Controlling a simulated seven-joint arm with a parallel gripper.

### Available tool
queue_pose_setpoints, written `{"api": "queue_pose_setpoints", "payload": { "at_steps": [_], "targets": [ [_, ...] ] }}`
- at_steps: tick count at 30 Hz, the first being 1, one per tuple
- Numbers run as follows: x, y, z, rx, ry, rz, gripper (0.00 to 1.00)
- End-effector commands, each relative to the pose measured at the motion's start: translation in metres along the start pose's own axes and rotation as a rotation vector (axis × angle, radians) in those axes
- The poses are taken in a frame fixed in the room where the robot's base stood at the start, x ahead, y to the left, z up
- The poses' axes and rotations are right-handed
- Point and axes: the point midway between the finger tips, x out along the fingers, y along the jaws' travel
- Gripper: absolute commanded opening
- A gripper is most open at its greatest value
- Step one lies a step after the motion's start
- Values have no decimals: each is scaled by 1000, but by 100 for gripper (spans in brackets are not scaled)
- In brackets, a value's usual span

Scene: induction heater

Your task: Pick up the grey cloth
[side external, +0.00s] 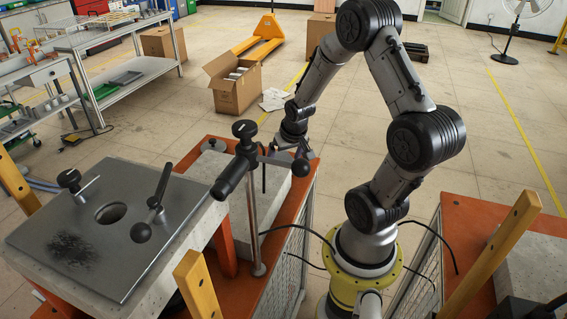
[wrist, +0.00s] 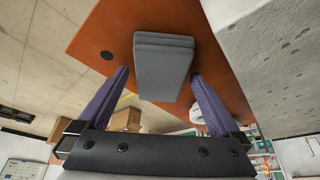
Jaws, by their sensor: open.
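The grey cloth (wrist: 163,68) lies folded in a thick stack on the orange surface in the wrist view. My gripper (wrist: 160,76) is open, with one purple finger on each side of the cloth in that view. No contact between the fingers and the cloth is visible, and I cannot tell the height gap. In the side view my gripper (side external: 291,143) is over the far end of the orange bench, partly behind the black clamp handles. I cannot make out the cloth there.
The orange bench (side external: 309,165) carries a concrete slab (side external: 270,205). A metal post with black handles (side external: 244,130) rises near my gripper. A steel plate with a round hole (side external: 60,215) lies at the left. An open cardboard box (side external: 237,92) stands on the floor behind.

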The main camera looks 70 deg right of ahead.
Motion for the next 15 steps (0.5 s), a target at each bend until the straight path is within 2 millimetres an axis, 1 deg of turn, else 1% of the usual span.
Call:
{"api": "queue_pose_setpoints", "payload": {
  "at_steps": [2, 3, 8, 9, 11, 15],
  "targets": [
    [0, 0, 0, 0, 0, 0, 100],
    [0, 0, 0, 0, 0, 0, 96],
    [0, 0, 0, 0, 0, 0, 68],
    [0, 0, 0, 0, 0, 0, 60],
    [0, 0, 0, 0, 0, 0, 50],
    [0, 0, 0, 0, 0, 0, 24]
  ]
}}
